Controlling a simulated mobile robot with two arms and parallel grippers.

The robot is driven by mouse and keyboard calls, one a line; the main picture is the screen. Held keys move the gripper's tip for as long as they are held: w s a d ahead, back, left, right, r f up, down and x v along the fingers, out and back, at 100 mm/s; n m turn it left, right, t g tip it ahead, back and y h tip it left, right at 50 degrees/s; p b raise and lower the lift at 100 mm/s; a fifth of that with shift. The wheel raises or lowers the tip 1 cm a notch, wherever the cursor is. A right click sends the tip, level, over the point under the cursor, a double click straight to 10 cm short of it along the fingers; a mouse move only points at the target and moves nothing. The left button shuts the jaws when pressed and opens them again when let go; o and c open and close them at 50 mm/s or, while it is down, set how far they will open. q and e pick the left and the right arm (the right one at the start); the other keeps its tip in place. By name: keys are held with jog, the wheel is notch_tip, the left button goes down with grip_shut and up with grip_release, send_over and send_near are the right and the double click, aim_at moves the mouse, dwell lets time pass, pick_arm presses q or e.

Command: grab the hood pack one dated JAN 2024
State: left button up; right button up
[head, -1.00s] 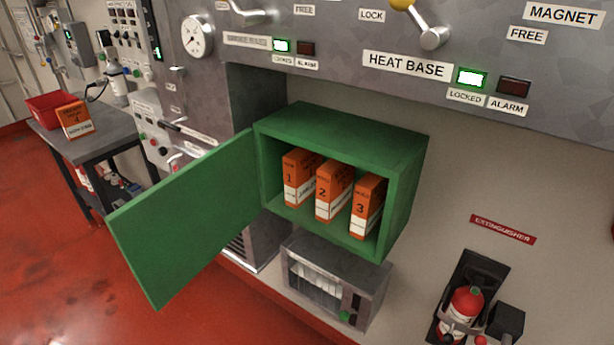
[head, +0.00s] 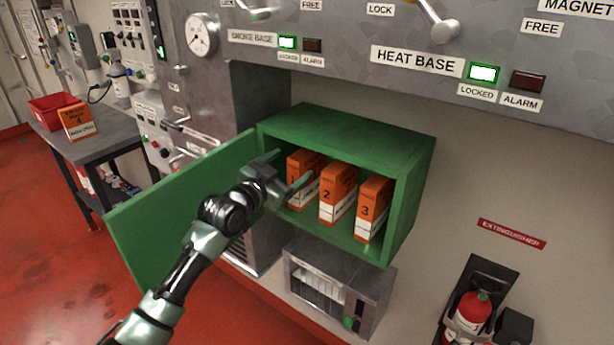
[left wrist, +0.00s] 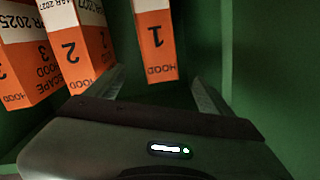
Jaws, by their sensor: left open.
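Three orange and white hood packs stand side by side in the open green cabinet (head: 345,125). Pack 1 (head: 297,165) is at the left, partly hidden by my gripper; pack 2 (head: 338,188) is in the middle and pack 3 (head: 373,205) at the right. My left gripper (head: 287,170) is open at the cabinet mouth, in front of pack 1. In the left wrist view the packs appear upside down, with pack 1 (left wrist: 156,45) between the open fingers. Its date is not legible. Pack 2 (left wrist: 82,45) seems to read 2027, and pack 3 (left wrist: 30,65) 2025.
The green door (head: 155,215) is swung open to the left, behind my left arm. Another orange pack (head: 77,122) stands by a red bin (head: 50,108) on a side table. A metal box (head: 335,290) sits below the cabinet; an extinguisher (head: 470,310) hangs at lower right.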

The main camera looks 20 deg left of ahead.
aim_at(302, 159)
pick_arm(q)
jog(key=shift+x, duration=0.75)
jog(key=x, duration=0.1)
jog(key=p+x, duration=0.1)
jog(key=x, duration=0.2)
jog(key=shift+f, duration=0.25)
jog(key=shift+w+d+f, duration=0.15)
jog(key=shift+w+d, duration=0.05)
jog(key=shift+w, duration=0.25)
grip_shut()
jog(key=shift+p, duration=0.3)
